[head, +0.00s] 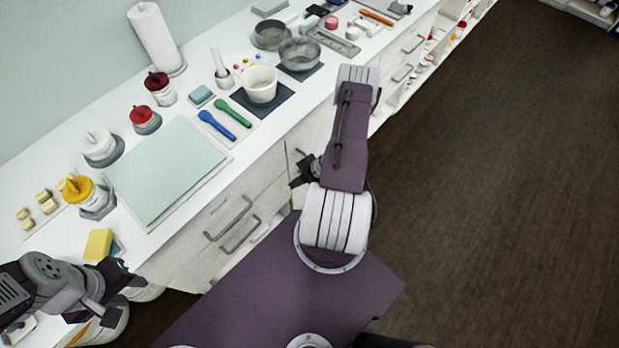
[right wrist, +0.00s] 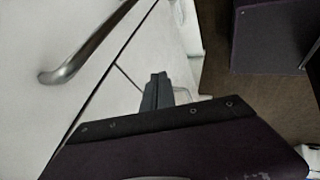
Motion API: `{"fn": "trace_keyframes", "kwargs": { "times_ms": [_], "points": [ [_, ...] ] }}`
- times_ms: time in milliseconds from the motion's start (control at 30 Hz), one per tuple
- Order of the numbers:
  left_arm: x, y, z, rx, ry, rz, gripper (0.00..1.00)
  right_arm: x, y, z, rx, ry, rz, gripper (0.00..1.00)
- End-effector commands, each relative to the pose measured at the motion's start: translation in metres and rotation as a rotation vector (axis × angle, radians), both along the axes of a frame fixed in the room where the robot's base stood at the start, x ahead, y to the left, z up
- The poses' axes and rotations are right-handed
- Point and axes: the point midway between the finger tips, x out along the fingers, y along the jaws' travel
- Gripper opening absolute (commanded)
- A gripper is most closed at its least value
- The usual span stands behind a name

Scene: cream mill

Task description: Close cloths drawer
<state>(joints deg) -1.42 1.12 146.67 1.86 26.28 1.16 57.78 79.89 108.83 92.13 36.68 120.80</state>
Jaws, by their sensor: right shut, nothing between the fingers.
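Two pale drawer fronts with metal bar handles sit under the counter in the head view, an upper handle (head: 228,217) and a lower handle (head: 240,234). I cannot tell which front is the cloths drawer, or how far either stands open; no cloths show. My right gripper (head: 303,172) is by the cabinet front, to the right of these handles, partly hidden by my arm. In the right wrist view its fingers (right wrist: 156,91) are shut and empty beside the pale fronts, with a handle (right wrist: 88,50) at upper left. My left gripper (head: 122,278) is at lower left, near the counter's front edge.
The counter holds a mint mat (head: 165,170), a yellow sponge (head: 99,244), a yellow-topped jar (head: 82,190), a white bowl (head: 260,88) and metal bowls (head: 299,54). Open shelves continue along the far cabinets. The dark floor (head: 490,180) at right is clear.

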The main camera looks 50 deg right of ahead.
Motion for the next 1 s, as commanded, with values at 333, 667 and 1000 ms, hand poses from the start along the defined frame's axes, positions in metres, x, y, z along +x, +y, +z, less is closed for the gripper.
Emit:
{"fn": "trace_keyframes", "kwargs": {
  "times_ms": [333, 667, 1000],
  "points": [
    [0.0, 0.0, 0.005, 0.0, 0.0, 0.0, 0.36, -0.034, -0.033, 0.064, -0.006, -0.001, -0.003, 0.0],
    [0.0, 0.0, 0.005, 0.0, 0.0, 0.0, 0.36, -0.038, -0.036, 0.07, -0.004, 0.001, -0.002, 0.0],
    [0.0, 0.0, 0.005, 0.0, 0.0, 0.0, 0.36, -0.019, -0.004, 0.11, -0.214, -0.157, 0.581, 0.0]
  ]
}}
